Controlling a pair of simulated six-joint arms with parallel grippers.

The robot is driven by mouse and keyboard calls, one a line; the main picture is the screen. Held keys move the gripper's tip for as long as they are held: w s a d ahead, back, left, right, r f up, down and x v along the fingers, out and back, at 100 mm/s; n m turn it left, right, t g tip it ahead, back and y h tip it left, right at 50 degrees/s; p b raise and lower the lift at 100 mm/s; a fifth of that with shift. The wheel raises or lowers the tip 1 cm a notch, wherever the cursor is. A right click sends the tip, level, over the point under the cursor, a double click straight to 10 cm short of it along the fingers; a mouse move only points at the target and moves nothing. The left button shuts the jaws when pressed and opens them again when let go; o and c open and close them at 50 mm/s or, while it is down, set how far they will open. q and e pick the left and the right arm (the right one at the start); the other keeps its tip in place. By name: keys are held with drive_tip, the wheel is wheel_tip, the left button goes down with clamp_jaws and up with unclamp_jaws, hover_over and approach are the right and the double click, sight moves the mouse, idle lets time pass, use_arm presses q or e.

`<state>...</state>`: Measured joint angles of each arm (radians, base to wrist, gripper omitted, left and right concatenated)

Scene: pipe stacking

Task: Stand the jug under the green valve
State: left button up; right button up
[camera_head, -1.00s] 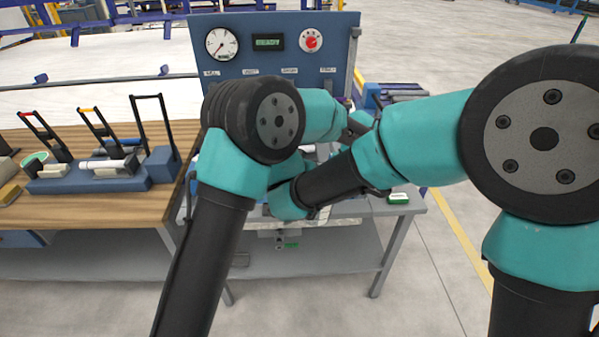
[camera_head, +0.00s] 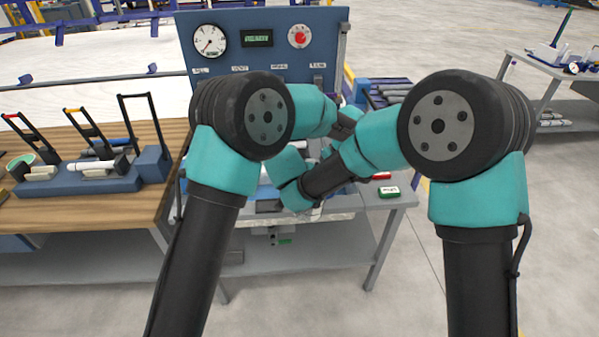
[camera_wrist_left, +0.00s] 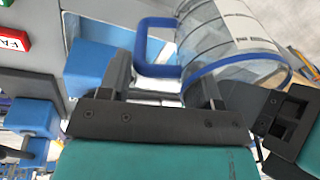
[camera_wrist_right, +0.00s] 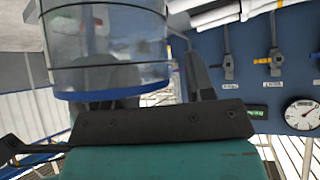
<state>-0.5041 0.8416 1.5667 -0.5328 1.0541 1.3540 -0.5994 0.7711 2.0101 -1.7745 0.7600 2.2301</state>
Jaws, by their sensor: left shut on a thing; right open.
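The jug is clear, with dark graduation lines, a blue edge ring and a blue handle; it shows in the left wrist view (camera_wrist_left: 232,30) and the right wrist view (camera_wrist_right: 105,45). My left gripper (camera_wrist_left: 165,80) is shut on the jug near its blue handle. My right gripper (camera_wrist_right: 145,75) is open, close up against or beside the jug; contact cannot be told. In the head view, my arms hide the jug and both grippers' fingertips. I cannot make out a green valve.
The blue panel (camera_head: 270,68) carries a gauge (camera_head: 208,41), a display and a red knob. A green block (camera_head: 388,191) and a red block lie on the grey bench's right end. A wooden table (camera_head: 80,205) with a blue rack stands left.

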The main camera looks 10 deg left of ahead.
clamp_jaws()
use_arm(q)
drive_tip(key=o, duration=1.3)
wheel_tip(320, 180, up, 12)
drive_tip(key=d, duration=0.2)
drive_tip(key=shift+s, duration=0.15)
drive_tip(key=shift+a+f, duration=0.1)
drive_tip(key=shift+f, duration=0.05)
